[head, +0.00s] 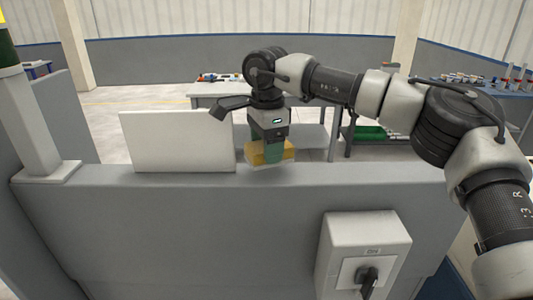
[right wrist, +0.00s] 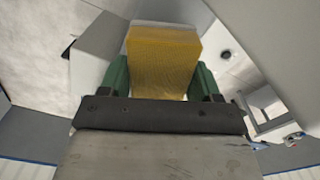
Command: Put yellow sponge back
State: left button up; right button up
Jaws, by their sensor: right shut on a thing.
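In the right wrist view my right gripper (right wrist: 165,78) has one finger on each side of the sponge. My left gripper is not in view.
A white upright board (head: 178,141) stands on the grey panel (head: 200,210), left of the sponge. A switch box (head: 362,255) with a black knob is on the panel's front. A worktable (head: 213,89) with small items stands behind.

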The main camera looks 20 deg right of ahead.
notch_tip(320, 180, down, 4)
jog(key=shift+r+p, duration=0.25)
jog(key=shift+p, duration=0.35)
jog(key=o, duration=0.9)
jog(key=shift+c, duration=0.2)
notch_tip(320, 180, up, 11)
jog(key=b, duration=0.2)
jog(key=shift+b, duration=0.3)
jog(key=shift+r, duration=0.55)
